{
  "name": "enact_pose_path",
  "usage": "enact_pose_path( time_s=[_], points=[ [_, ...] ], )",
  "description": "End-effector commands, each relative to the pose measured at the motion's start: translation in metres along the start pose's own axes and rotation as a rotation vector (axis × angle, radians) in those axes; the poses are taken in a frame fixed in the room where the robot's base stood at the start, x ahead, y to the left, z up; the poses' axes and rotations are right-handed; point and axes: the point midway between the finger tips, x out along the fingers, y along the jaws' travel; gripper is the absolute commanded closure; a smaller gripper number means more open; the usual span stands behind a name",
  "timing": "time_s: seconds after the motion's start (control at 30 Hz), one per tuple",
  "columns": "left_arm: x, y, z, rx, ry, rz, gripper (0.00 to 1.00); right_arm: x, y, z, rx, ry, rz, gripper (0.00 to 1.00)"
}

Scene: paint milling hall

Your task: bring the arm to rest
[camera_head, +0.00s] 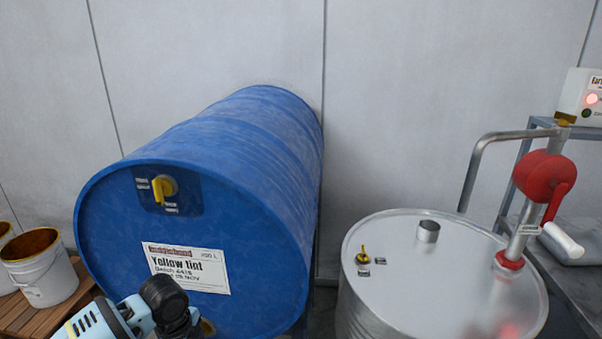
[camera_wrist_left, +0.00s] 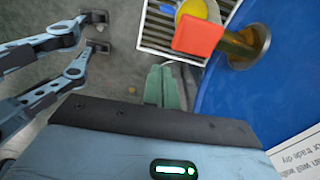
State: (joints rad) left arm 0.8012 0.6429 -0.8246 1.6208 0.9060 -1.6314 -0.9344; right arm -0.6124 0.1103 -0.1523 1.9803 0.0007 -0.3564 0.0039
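My left gripper (camera_wrist_left: 97,32) shows at the left of the left wrist view. Its two fingers are spread with a clear gap and nothing between them, over grey floor. In the head view only part of my left arm shows at the bottom, in front of the blue drum (camera_head: 225,215); its fingertips are not seen there. In the left wrist view the drum (camera_wrist_left: 255,100) is at the right, apart from the fingers. A tap with a red handle (camera_wrist_left: 198,37) sits at the drum's lower opening. My right gripper is in neither view.
White buckets (camera_head: 42,270) stand on a wooden pallet (camera_head: 72,303) at the left. A steel drum (camera_head: 440,275) with a red hand pump (camera_head: 545,178) stands right. A floor grate (camera_wrist_left: 160,25) lies near the tap; a green object (camera_wrist_left: 165,88) is nearby.

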Motion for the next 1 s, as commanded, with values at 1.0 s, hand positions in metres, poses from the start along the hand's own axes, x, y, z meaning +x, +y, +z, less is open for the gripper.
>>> enact_pose_path(
  time_s=[1.0],
  points=[
    [0.052,0.264,-0.063,-1.182,0.171,-0.096,1.0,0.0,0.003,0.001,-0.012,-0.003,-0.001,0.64]
  ],
)
